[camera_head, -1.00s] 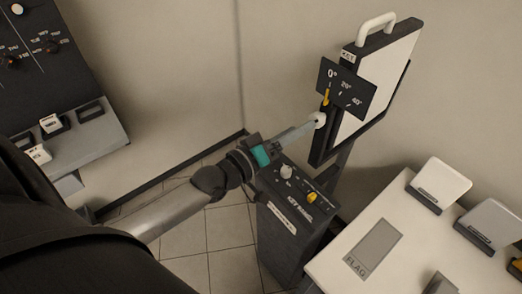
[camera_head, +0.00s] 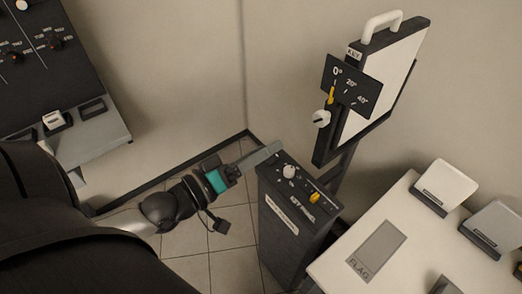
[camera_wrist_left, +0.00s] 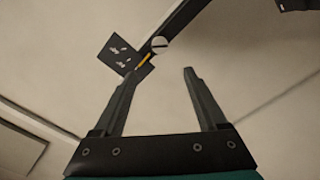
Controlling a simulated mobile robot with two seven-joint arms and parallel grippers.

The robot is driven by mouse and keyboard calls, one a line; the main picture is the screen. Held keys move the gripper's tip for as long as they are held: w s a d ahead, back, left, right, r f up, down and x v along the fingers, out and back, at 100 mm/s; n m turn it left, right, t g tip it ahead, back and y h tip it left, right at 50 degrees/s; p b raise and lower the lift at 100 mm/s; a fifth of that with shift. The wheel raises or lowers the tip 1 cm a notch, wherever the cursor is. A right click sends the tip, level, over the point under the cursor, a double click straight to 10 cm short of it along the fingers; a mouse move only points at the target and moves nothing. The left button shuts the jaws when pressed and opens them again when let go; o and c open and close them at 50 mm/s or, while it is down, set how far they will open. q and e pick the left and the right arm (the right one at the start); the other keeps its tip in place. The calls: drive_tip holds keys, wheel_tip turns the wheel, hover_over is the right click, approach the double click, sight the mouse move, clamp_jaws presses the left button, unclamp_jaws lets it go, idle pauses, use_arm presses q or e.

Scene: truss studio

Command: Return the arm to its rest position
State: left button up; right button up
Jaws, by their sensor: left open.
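My left gripper (camera_head: 262,156) is open and empty. It is left of the key panel pedestal (camera_head: 290,222), near its top in the picture, and apart from the white knob (camera_head: 321,118) on the tilted panel (camera_head: 376,84). In the left wrist view its two fingers (camera_wrist_left: 156,86) stand wide apart with nothing between them. The dial plate (camera_head: 351,86) carries angle marks and a yellow pointer near 0°. The dial plate also shows beyond the fingers in the left wrist view (camera_wrist_left: 120,52). My right gripper is not in view.
A white table (camera_head: 340,262) with a grey FLAG patch (camera_head: 376,250) and several card-like blocks is at the lower right. A dark control board (camera_head: 30,60) with knobs stands at the left. Tiled floor (camera_head: 190,258) is open between them.

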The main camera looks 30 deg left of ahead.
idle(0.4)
use_arm(q)
drive_tip(key=s+a+f+m+g+y+b, duration=0.1)
drive_tip(key=s+a+f+g+y+b, duration=0.15)
drive_tip(key=f, duration=1.05)
drive_tip(key=s+a+f+m+g+y+b, duration=0.1)
drive_tip(key=s+a+f+g+b, duration=0.15)
drive_tip(key=f, duration=1.15)
drive_tip(key=s+a+f+m+g+y+b, duration=0.15)
drive_tip(key=f+b, duration=0.25)
drive_tip(key=f, duration=0.9)
drive_tip(key=s+d+f+m+g+b, duration=0.2)
drive_tip(key=s+d+f+g+b, duration=0.1)
drive_tip(key=s+f, duration=0.9)
drive_tip(key=s+d+f+m+g+y+b, duration=0.1)
drive_tip(key=s+d+f+m+g+b, duration=0.2)
drive_tip(key=s+f, duration=0.9)
drive_tip(key=d+f+g, duration=0.1)
drive_tip(key=d+g, duration=0.1)
drive_tip(key=g, duration=0.1)
drive_tip(key=shift+d+b, duration=0.2)
drive_tip(key=shift+b, duration=0.2)
